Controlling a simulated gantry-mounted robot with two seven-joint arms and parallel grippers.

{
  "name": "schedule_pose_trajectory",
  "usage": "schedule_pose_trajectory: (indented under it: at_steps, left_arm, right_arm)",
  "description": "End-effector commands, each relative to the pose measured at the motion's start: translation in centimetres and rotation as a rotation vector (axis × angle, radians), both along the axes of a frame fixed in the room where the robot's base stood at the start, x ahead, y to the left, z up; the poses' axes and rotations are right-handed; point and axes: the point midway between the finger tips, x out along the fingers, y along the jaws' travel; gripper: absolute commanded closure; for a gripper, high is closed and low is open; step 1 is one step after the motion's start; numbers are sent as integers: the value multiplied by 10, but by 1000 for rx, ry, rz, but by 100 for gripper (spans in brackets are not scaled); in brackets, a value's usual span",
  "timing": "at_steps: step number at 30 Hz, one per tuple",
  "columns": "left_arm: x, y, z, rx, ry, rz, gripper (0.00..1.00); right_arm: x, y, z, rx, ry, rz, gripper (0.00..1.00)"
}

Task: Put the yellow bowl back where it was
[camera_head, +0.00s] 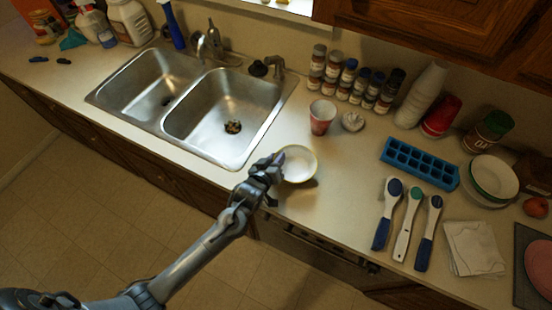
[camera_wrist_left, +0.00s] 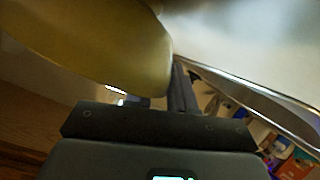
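The yellow bowl (camera_head: 301,164) shows in the head view right of the sink, near the counter's front edge. It looks upright and empty, with a pale inside and a yellowish rim. My left gripper (camera_head: 274,165) is at the bowl's left rim and overlaps it. In the left wrist view the bowl's yellow outside (camera_wrist_left: 95,42) fills the upper left, very close. A dark finger of my left gripper (camera_wrist_left: 182,90) is beside its edge; the other finger is hidden. I cannot tell whether the fingers grip the rim, or whether the bowl rests on the counter. My right gripper is not in view.
The double sink (camera_head: 205,105) lies left of the bowl. A red cup (camera_head: 322,117) stands behind it, near several spice jars. Some bare counter lies right of the bowl.

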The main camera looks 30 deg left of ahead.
Motion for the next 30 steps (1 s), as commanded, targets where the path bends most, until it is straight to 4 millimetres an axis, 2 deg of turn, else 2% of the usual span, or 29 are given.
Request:
schedule_pose_trajectory:
  at_steps: [1, 3, 14, 17, 20, 30]
  left_arm:
    - [0, 0, 0, 0, 0, 0, 68]
    - [0, 0, 0, 0, 1, 0, 58]
    - [0, 0, 3, 0, 0, 0, 58]
    - [-6, -1, 5, 0, 2, -1, 58]
    - [-18, -1, 9, -1, 0, -1, 58]
    - [-75, -4, 33, -1, 2, 0, 58]
  right_arm:
    - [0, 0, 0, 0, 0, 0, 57]
    - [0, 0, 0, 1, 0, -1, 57]
    - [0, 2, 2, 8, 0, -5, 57]
    - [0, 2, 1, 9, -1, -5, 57]
    - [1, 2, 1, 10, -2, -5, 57]
    - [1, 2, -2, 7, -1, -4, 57]
